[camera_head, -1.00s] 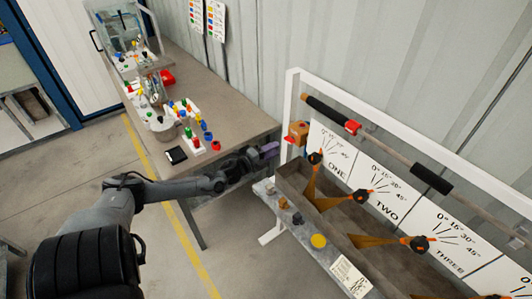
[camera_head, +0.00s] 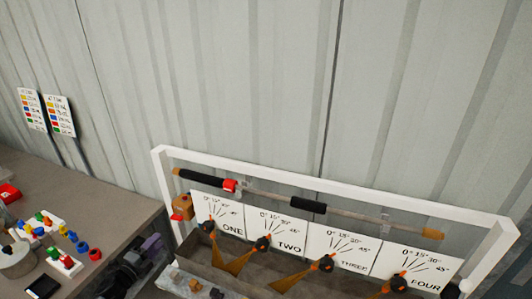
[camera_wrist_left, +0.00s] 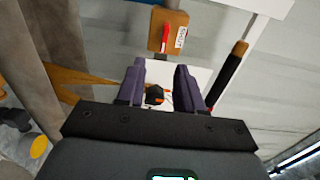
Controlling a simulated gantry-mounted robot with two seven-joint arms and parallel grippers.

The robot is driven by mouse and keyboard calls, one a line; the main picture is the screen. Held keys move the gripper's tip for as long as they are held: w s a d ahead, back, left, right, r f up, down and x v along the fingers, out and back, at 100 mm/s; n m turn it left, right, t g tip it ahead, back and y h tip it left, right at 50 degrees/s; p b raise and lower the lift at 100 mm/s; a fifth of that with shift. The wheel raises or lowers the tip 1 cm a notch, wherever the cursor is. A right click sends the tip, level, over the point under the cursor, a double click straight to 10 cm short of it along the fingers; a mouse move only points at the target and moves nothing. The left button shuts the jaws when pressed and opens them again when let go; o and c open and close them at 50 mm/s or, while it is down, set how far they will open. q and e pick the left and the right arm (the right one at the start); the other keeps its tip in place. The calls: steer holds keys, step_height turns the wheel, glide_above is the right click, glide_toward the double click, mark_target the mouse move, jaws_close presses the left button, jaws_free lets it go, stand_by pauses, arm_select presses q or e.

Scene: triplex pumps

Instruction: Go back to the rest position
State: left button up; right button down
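My left gripper (camera_head: 150,246) shows at the lower left of the head view, with the dark arm behind it cut off by the bottom edge. It is beside the left end of the white pump frame (camera_head: 330,181). In the left wrist view its two purple fingers (camera_wrist_left: 160,84) stand apart with nothing held between them. A dark round knob and a white panel show beyond the fingers. My right gripper is in neither view.
White dial panels run along the frame, such as ONE (camera_head: 217,213) and FOUR (camera_head: 418,270), with orange levers below. A long bar (camera_head: 265,194) hangs above. An orange box (camera_head: 182,206) sits at the frame's left end. A brown table (camera_head: 95,205) with coloured parts stands left.

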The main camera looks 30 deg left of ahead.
arm_select(q)
steer(key=s+d+f+n+g, duration=0.1)
steer(key=s+d+f+n, duration=0.3)
steer(key=d, duration=0.5)
steer(key=s+d+f+n+g, duration=0.1)
steer(key=d+f+n, duration=0.1)
steer(key=d+f, duration=0.65)
steer(key=s+d+r+n+g+h, duration=0.1)
steer(key=s+d+r+n+g, duration=0.1)
steer(key=d, duration=0.5)
steer(key=s+d+r+n+g+h, duration=0.1)
steer(key=d+r+n+g, duration=0.1)
steer(key=d, duration=0.5)
steer(key=s+d+r+n+g, duration=0.2)
steer(key=d+n, duration=0.1)
steer(key=d, duration=0.4)
steer(key=s+d+r+g+h, duration=0.1)
steer(key=s+d+r+g, duration=0.1)
steer(key=s+g, duration=0.15)
steer(key=s+d+r+g, duration=0.2)
steer(key=s, duration=0.3)
step_height(320, 180, up, 20)
steer(key=n+p, duration=0.1)
steer(key=p, duration=2)
steer(key=shift+s+r, duration=0.2)
steer(key=shift+s, duration=0.15)
steer(key=shift+g, duration=0.25)
